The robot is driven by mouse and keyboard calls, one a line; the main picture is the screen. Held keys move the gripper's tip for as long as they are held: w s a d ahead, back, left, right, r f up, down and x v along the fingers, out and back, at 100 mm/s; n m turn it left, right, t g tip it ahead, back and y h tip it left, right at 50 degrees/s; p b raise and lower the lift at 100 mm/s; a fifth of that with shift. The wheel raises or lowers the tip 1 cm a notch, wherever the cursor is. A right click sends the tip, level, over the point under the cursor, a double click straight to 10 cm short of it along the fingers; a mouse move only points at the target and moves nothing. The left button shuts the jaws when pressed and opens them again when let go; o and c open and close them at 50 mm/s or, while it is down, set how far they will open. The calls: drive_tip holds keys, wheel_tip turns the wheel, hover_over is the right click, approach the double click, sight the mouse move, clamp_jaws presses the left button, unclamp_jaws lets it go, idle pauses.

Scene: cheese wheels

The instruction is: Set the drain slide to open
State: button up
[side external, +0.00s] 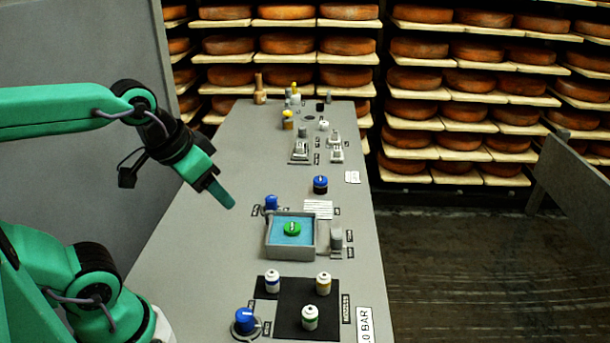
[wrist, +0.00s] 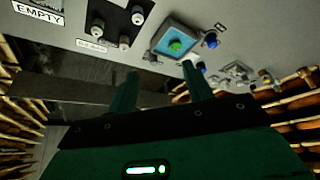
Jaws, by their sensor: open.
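A grey upright slide handle (side external: 337,241) stands on the panel just right of a square grey basin (side external: 268,249). I take it for the drain slide, but its small labels are too small to read, so its setting cannot be told. The basin holds blue liquid with a green round piece (side external: 292,229) in it; the basin also shows in the wrist view (wrist: 157,42). My gripper (side external: 222,197) is in the air above the panel, left of and behind the basin, touching nothing. In the wrist view my gripper (wrist: 160,70) has its two fingers apart with nothing between them.
A blue knob (side external: 271,202) sits by the basin's back left corner, another blue knob (side external: 320,185) behind it. Switches (side external: 300,150) and a yellow knob stand farther back.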

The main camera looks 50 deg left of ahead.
drive_tip(key=m+g, duration=0.2)
drive_tip(key=g, duration=0.3)
hover_over(337, 234)
drive_tip(key=f, duration=1.4)
drive_tip(key=shift+s+a+f, duration=0.1)
drive_tip(key=shift+s+f, duration=0.2)
drive_tip(key=shift+w+f, duration=0.3)
drive_tip(key=shift+f, duration=0.25)
drive_tip(key=shift+f, duration=3.9)
